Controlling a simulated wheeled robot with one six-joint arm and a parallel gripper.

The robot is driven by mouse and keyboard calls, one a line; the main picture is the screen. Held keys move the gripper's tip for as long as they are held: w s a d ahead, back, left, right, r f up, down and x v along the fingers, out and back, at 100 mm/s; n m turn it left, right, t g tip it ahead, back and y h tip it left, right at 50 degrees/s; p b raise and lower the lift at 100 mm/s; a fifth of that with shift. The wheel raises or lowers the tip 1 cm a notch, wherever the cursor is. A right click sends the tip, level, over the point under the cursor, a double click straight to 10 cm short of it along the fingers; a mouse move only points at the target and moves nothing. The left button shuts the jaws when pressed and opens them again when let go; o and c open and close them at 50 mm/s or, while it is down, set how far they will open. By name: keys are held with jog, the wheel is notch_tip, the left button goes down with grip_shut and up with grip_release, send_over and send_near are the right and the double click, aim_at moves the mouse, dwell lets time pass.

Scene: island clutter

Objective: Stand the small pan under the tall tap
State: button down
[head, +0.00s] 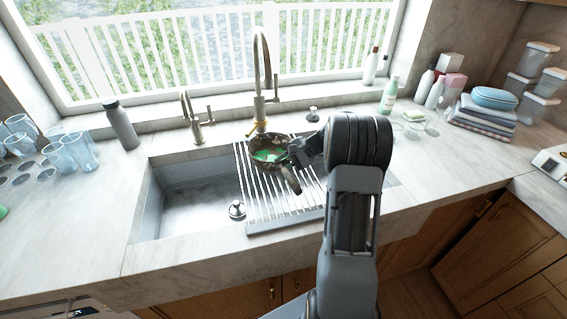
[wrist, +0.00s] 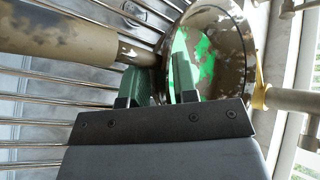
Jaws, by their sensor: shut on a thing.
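The small pan (head: 268,149), dark and mottled with a bright green patch inside, is over the slatted rack in the sink, beneath the tall tap (head: 259,85). In the wrist view the pan bowl (wrist: 235,25) shows beyond my fingers, with its thick handle (wrist: 60,42) pointing left. My gripper (head: 294,155) comes from the right and is shut on the pan where handle and bowl meet; in the wrist view its fingers (wrist: 159,82) lie at that side. The tap's yellow-banded part is close to the bowl. I cannot tell if the pan touches the rack.
The slatted rack (head: 251,200) spans the sink's right part; the open basin (head: 190,205) is left. A shorter tap (head: 191,118) and a grey bottle (head: 121,125) stand left. Glasses (head: 70,152) crowd the far left; bottles (head: 388,95) and folded towels (head: 484,117) stand right.

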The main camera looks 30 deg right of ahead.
jog(key=c, duration=0.8)
grip_release()
jog(key=shift+f, duration=0.15)
jog(key=shift+s, duration=0.1)
jog(key=v, duration=0.7)
jog(key=b+v, duration=0.1)
jog(key=v, duration=0.6)
jog(key=shift+w, duration=0.2)
